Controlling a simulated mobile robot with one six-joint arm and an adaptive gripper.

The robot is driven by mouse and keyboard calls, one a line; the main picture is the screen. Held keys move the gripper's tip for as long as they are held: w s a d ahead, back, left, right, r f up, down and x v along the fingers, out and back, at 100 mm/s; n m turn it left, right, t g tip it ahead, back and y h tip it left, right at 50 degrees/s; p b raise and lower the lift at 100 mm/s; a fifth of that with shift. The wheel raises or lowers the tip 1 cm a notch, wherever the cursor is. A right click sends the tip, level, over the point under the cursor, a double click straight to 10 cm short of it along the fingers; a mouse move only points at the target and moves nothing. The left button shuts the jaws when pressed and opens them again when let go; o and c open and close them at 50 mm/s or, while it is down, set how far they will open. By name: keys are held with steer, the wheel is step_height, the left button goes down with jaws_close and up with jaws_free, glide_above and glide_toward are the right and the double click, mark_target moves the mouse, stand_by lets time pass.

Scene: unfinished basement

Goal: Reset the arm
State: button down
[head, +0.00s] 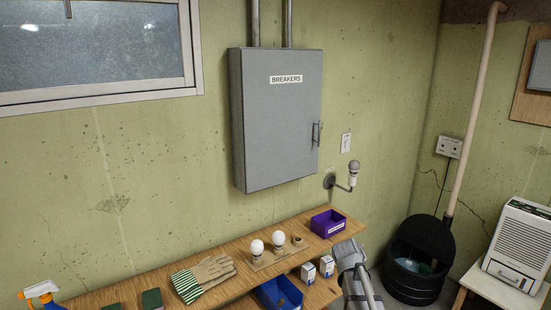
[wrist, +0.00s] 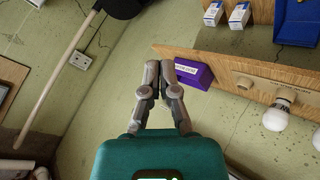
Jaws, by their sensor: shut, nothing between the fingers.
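My gripper (wrist: 159,72) shows in the wrist view with its two grey fingers together and nothing between them. It is in the air, with the purple bin (wrist: 193,73) and the wooden shelf just to its right in that picture. In the head view a grey part of my arm (head: 357,268) rises from the bottom edge, in front of the shelf's right part. My fingers cannot be made out clearly there.
The wooden shelf (head: 148,283) holds gloves (head: 204,275), two white bulbs in a holder (head: 272,262) and the purple bin (head: 328,223). A shut grey breaker box (head: 277,118) and a wall lamp (head: 353,175) are above. A black tub (head: 418,262) and white dehumidifier (head: 518,246) stand right.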

steer(key=s+a+f+g+y, duration=0.2)
steer(key=s+a, duration=0.2)
steer(key=s, duration=0.3)
steer(key=s+a+f+m+g+y, duration=0.1)
steer(key=s+a+g, duration=0.1)
steer(key=s, duration=0.6)
steer(key=s+a+f+g+y, duration=0.2)
steer(key=s+a, duration=0.3)
steer(key=s, duration=0.3)
steer(key=shift+a+f+g+y, duration=0.3)
steer(key=shift+f+g, duration=0.05)
steer(key=shift+g, duration=0.25)
